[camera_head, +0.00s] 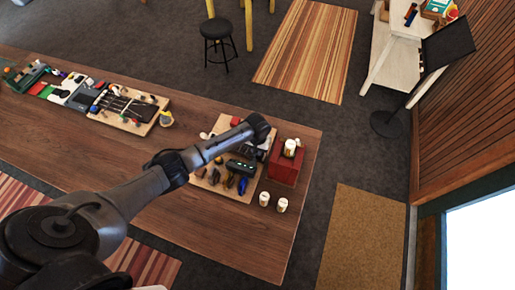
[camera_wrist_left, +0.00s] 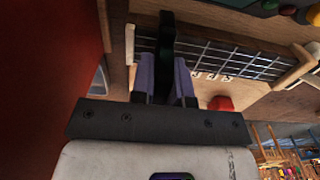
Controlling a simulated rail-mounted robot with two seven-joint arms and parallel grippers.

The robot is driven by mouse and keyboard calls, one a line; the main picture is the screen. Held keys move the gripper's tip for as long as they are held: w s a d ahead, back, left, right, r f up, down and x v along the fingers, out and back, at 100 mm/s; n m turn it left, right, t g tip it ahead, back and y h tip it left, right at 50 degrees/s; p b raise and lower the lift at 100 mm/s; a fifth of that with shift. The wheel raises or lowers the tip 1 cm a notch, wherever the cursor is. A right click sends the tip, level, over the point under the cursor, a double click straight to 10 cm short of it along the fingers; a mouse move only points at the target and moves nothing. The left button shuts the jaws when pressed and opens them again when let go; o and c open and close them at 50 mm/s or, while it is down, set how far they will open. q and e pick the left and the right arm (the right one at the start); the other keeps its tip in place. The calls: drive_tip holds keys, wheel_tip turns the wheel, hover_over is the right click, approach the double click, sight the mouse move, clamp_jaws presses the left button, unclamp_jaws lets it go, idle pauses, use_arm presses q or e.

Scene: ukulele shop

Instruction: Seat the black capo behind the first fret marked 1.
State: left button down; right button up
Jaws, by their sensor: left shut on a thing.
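In the left wrist view, my left gripper (camera_wrist_left: 165,78) is shut on a tall dark piece, the black capo (camera_wrist_left: 167,35), held between its purple-lined fingers. The capo stands across the left end of a fretted neck (camera_wrist_left: 225,58) with strings. Small white markers (camera_wrist_left: 210,76) lie along the neck's lower edge; their numbers are too small to read. I cannot tell whether the capo touches the strings. In the head view my left arm reaches to the right end of the bench, and its gripper (camera_head: 256,148) largely hides the neck and capo. My right gripper is not in view.
A red box (camera_head: 284,167) stands close to the right of the gripper. A black device with green lights (camera_head: 241,167) and several colored items lie on the wooden board (camera_head: 212,179). Two small white jars (camera_head: 282,204) stand near the bench's right edge. A red knob (camera_wrist_left: 221,103) shows below the neck.

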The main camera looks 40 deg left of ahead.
use_arm(q)
drive_tip(key=shift+f, duration=0.5)
drive_tip(key=c, duration=1.4)
unclamp_jaws()
